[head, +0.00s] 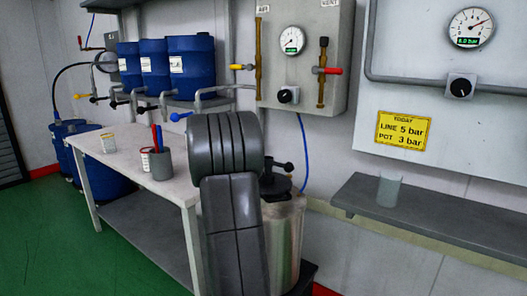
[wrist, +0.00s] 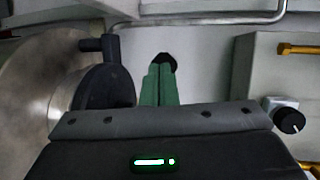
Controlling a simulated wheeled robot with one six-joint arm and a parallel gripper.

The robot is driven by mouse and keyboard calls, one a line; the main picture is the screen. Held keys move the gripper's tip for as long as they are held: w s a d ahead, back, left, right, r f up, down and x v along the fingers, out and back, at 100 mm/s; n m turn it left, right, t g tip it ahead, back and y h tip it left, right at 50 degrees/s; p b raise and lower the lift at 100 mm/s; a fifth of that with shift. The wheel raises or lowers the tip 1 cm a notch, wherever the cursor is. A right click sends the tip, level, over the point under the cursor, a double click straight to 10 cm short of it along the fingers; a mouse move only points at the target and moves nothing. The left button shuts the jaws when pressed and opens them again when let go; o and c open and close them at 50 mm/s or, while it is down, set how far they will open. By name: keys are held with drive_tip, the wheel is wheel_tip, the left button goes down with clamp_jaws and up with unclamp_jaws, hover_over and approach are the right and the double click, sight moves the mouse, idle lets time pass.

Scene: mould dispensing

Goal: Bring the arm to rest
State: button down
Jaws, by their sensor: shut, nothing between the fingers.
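My gripper (wrist: 160,75) shows in the wrist view as two green fingers side by side, shut with nothing between them. A small dark round shape lies at their tips; I cannot tell what it is. In the head view my grey arm stands upright at the middle, in front of the table's right end and the steel pot (head: 286,235). My gripper cannot be made out in the head view. In the wrist view a large rounded metal surface with a black fitting (wrist: 105,85) is left of the fingers.
A table (head: 120,165) holds a grey cup (head: 159,166) with pens and small tubs. Blue drums (head: 190,68) with taps stand above it. A valve panel (head: 335,60) hangs behind my arm. A shelf (head: 440,215) at right holds a clear beaker (head: 388,190). Green floor is clear at left.

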drive_tip(key=s+d+n+y+p, duration=0.4)
drive_tip(key=s+n+y, duration=0.4)
drive_tip(key=y, duration=0.2)
drive_tip(key=shift+d+g+y, duration=0.4)
drive_tip(key=shift+d, duration=0.4)
drive_tip(key=shift+s+f+y, duration=0.15)
drive_tip(key=shift+y, duration=0.15)
